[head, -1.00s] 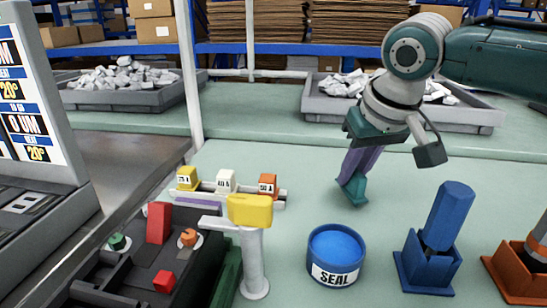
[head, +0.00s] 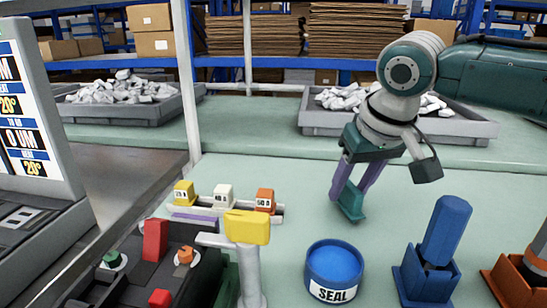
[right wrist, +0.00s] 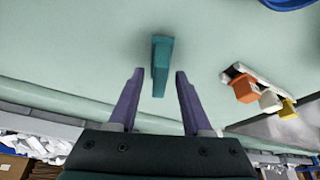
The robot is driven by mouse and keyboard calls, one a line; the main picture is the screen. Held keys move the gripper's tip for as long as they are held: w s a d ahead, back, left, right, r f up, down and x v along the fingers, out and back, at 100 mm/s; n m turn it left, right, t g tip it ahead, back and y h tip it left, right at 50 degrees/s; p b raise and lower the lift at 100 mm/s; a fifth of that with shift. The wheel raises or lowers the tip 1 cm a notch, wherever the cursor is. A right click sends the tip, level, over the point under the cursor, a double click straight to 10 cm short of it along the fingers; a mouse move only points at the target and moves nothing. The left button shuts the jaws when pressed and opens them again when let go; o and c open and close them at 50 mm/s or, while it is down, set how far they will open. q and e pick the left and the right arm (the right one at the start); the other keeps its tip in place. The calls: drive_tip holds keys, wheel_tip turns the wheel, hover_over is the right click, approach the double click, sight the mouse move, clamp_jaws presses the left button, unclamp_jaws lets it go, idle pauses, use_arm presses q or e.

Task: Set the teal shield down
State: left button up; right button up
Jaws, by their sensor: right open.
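The teal shield (head: 350,209) is a small teal piece standing on the pale green table, right of the breaker rail. In the right wrist view the shield (right wrist: 161,55) lies in the gap between my purple fingers, with clear space on both sides. My right gripper (head: 352,193) is open above and around the upper part of the shield. Its fingertips also show in the right wrist view (right wrist: 159,72). My left gripper is not in view.
A rail with yellow, white and orange breakers (head: 224,196) stands left of the shield. A blue SEAL pot (head: 334,265) and a blue holder (head: 428,280) stand in front. A yellow-topped post (head: 247,230) is at left. Grey trays (head: 325,124) are behind.

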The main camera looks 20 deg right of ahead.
drive_tip(key=p+v, duration=0.2)
drive_tip(key=v, duration=1)
drive_tip(key=shift+p, duration=0.4)
drive_tip(key=shift+f, duration=0.1)
